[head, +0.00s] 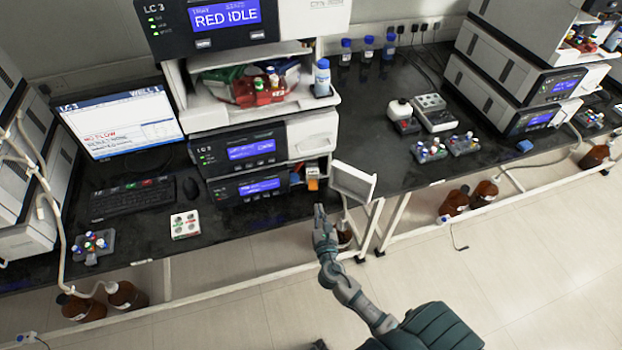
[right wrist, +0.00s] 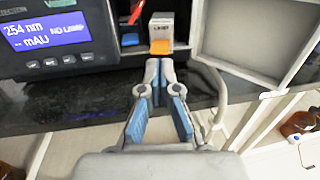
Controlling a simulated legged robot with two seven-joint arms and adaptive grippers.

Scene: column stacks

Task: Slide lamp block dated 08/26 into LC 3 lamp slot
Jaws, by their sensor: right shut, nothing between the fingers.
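The lamp block (head: 312,172) is pale with an orange lower front. It sits in the opening of the lowest LC 3 module, the lamp slot (head: 323,165). In the right wrist view the block (right wrist: 162,27) carries a small dark label, too small to read surely, above an orange part (right wrist: 160,46). How deep the block sits cannot be told. My right gripper (head: 319,211) is shut and empty in front of the slot. In the right wrist view its closed fingertips (right wrist: 159,63) are just below the orange part; contact is unclear. My left gripper is out of view.
The slot's white door (head: 354,183) stands open on the right. The module display (right wrist: 45,30) reads 254 nm, NO LAMP. A red-orange item (right wrist: 136,12) is left of the block.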

